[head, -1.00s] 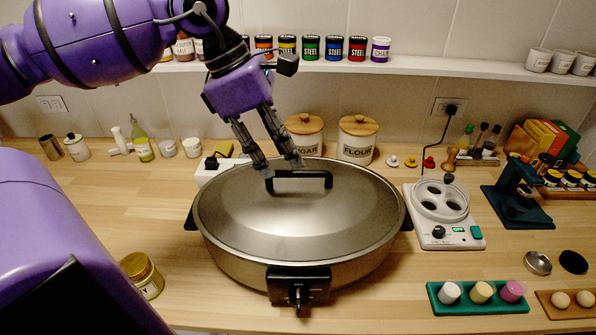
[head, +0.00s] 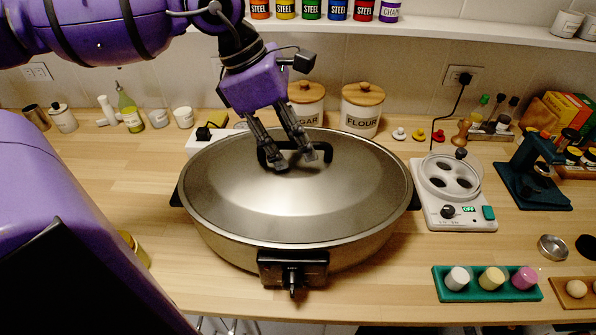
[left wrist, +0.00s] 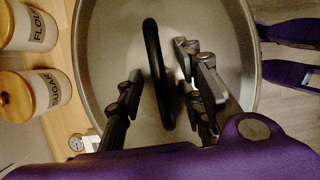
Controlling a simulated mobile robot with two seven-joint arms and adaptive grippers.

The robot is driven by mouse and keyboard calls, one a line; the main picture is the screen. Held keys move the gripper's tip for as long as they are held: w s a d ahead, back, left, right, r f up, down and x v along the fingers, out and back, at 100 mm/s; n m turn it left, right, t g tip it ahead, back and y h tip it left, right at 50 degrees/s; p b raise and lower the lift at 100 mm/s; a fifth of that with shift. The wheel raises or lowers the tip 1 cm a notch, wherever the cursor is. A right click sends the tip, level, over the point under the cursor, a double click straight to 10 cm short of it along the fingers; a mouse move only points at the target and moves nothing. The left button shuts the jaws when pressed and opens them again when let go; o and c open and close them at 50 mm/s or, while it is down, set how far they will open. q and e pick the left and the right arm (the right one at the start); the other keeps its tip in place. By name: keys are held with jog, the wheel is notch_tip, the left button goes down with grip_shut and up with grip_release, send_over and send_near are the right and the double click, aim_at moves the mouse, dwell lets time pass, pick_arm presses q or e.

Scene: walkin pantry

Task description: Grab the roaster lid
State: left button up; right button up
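The roaster lid (head: 290,205) is a wide domed metal lid with a black loop handle (head: 327,150) on top. It sits on the electric roaster (head: 225,243). My left gripper (head: 295,164) points down at the handle, its fingertips low over the lid. In the left wrist view the lid (left wrist: 120,28) fills the middle, and the handle (left wrist: 156,70) stands between the two spread fingers of my left gripper (left wrist: 159,70), with a gap on each side. The left gripper is open and holds nothing. My right gripper is not in view.
Sugar (head: 307,105) and flour (head: 362,110) canisters stand close behind the roaster. A white egg cooker (head: 440,210) is on its right, with a teal tray of cups (head: 487,284) in front. A shelf (head: 450,45) runs above. Clear counter (head: 110,180) lies left.

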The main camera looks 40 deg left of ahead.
pick_arm(q)
jog(key=shift+r, duration=0.15)
grip_shut()
jog(key=shift+r, duration=0.1)
dwell(0.4)
